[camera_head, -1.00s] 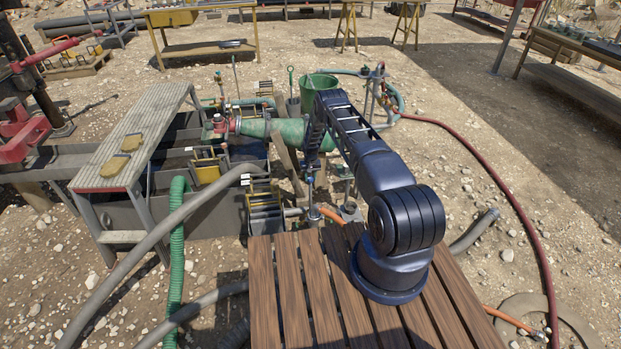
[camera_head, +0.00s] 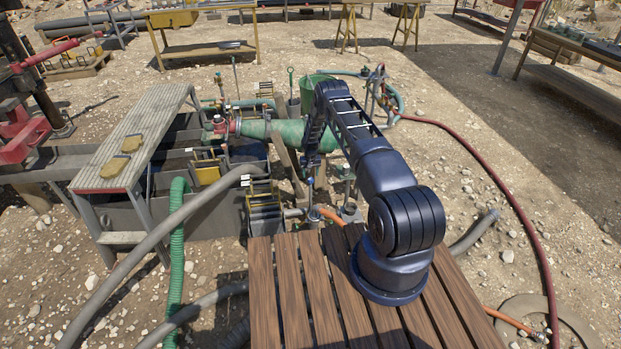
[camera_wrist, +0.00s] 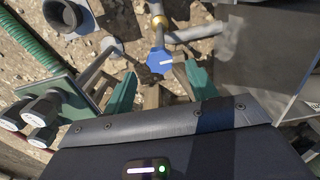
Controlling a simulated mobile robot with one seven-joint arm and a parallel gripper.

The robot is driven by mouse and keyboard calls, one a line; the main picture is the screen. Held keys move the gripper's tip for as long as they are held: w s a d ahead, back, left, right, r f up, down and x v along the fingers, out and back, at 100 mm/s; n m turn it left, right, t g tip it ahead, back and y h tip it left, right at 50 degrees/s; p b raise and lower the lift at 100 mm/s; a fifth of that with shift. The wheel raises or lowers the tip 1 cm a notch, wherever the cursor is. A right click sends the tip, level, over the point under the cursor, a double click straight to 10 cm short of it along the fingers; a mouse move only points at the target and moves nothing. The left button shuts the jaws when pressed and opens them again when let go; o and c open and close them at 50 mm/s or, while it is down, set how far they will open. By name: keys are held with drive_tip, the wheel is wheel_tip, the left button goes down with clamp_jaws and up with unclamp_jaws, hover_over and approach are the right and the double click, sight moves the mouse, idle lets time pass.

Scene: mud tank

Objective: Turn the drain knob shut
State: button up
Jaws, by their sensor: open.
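The drain knob (camera_wrist: 158,61) is a blue, many-sided knob with a short white line on its face. In the wrist view it sits at the end of a grey pipe with a brass collar. My gripper (camera_wrist: 160,76) is open, with one green finger on each side below the knob in the picture. Nothing is held, and I cannot tell whether a finger touches the knob. In the head view my gripper (camera_head: 310,158) hangs down over the pipework, and a small blue spot shows below it.
A grey tank (camera_head: 200,212) with a walkway (camera_head: 138,135) stands to the left. Valve-like fittings on a green plate (camera_wrist: 62,103) are close on the left in the wrist view.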

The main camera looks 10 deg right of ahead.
sight(310, 179)
wheel_tip(310, 179, up, 7)
idle(0.4)
drive_tip(key=shift+r, duration=0.15)
